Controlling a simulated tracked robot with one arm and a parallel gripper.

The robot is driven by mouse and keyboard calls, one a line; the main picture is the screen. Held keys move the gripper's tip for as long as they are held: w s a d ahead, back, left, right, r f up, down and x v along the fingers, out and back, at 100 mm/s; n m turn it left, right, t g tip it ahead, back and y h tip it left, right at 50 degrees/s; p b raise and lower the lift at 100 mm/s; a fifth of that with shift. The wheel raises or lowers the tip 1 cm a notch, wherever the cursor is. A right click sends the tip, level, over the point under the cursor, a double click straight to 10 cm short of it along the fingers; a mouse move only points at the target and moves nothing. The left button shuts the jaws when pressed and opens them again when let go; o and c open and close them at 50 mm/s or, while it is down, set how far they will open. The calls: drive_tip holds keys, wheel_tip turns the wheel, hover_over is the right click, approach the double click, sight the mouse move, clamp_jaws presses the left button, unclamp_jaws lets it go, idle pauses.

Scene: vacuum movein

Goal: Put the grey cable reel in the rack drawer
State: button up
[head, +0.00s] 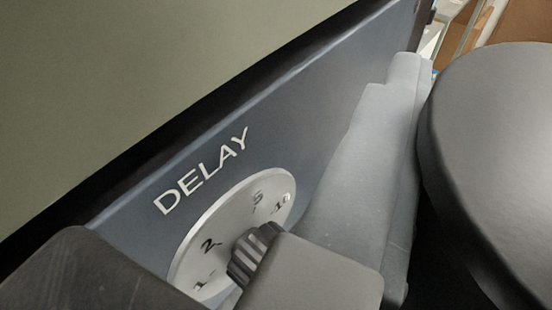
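A large dark grey round thing (500,150) fills the right edge, very close to the camera and cut off by the frame. It may be the grey cable reel, but I cannot be sure. A lighter grey stepped piece (365,185), which looks like part of my gripper, stands just left of it. I cannot see both fingertips, or whether they hold the round thing. No rack drawer can be made out.
A blue-grey panel marked DELAY (205,170) runs diagonally very close by, with a numbered dial (205,240) and ribbed knob (255,250). A plain olive surface (120,80) fills the upper left. Brown boxes (515,20) show far off at top right.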

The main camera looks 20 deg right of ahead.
drive_tip(key=shift+s+d+f, duration=0.15)
drive_tip(key=shift+s, duration=0.05)
wheel_tip(320, 180, down, 18)
drive_tip(key=b, duration=0.3)
drive_tip(key=shift+s+d+r, duration=0.15)
drive_tip(key=shift+r, duration=0.05)
drive_tip(key=shift+f, duration=0.1)
drive_tip(key=shift+f, duration=0.35)
drive_tip(key=shift+f, duration=0.2)
drive_tip(key=o, duration=1.1)
drive_tip(key=shift+c, duration=0.2)
